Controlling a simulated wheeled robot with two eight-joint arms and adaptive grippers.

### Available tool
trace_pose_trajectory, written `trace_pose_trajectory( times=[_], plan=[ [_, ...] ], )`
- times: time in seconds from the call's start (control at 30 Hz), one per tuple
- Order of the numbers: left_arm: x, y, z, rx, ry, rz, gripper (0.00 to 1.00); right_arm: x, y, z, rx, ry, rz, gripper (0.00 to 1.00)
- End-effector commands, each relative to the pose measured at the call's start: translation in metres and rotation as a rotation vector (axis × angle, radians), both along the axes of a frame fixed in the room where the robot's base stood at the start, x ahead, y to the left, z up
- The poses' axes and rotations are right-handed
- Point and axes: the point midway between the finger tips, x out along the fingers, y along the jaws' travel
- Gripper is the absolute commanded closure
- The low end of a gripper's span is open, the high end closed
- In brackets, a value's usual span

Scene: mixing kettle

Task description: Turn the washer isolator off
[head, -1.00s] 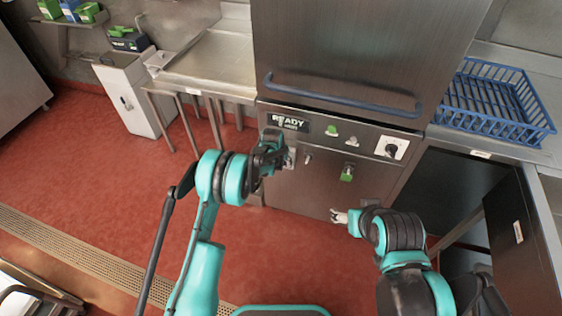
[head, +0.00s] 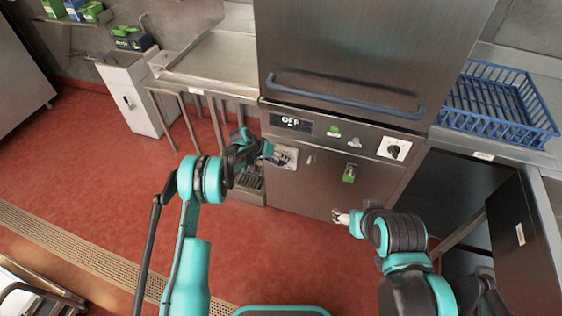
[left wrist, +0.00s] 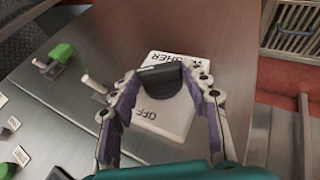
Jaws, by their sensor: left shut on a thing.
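The washer isolator is a black knob (left wrist: 161,83) on a white plate (left wrist: 172,118) marked "WASHER" and "OFF" in the left wrist view. In the head view its plate (head: 287,157) sits at the left of the steel machine's front panel. My left gripper (left wrist: 158,92) is shut on the knob, with one finger on each side; the fingers hide the knob's sides. My left gripper (head: 262,148) partly covers the plate in the head view. The panel display (head: 291,124) reads "OFF". My right gripper (head: 341,216) hangs low before the machine; its jaws are too small to read.
The panel also has a green button (head: 334,131), a green-tagged switch (head: 349,173) and a black dial on a white plate (head: 394,149). A blue handle bar (head: 345,98) crosses above. A blue rack (head: 497,107) stands right. The red floor at left is open.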

Motion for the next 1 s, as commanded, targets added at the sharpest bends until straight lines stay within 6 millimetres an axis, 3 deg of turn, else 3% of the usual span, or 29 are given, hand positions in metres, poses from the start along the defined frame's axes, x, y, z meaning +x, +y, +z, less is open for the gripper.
trace_pose_trajectory(
  times=[0.7, 0.73, 0.8, 1.0],
  plan=[
    [0.0006, 0.002, -0.0019, -0.084, 0.029, 0.0, 0.83, 0.0, 0.0, 0.0, 0.0, 0.0, 0.0, 0.33],
    [0.0006, 0.002, -0.0019, -0.084, 0.029, 0.0, 0.49, 0.0, 0.0, 0.0, 0.0, 0.0, 0.0, 0.33],
    [0.0005, 0.002, -0.0019, -0.084, 0.029, 0.0, 0.33, 0.0, 0.0, 0.0, 0.0, 0.0, 0.0, 0.33],
    [0.0006, 0.0019, -0.0017, -0.084, 0.029, 0.0, 0.33, 0.0, 0.0, 0.0, 0.0, 0.0, 0.0, 0.33]
  ],
)
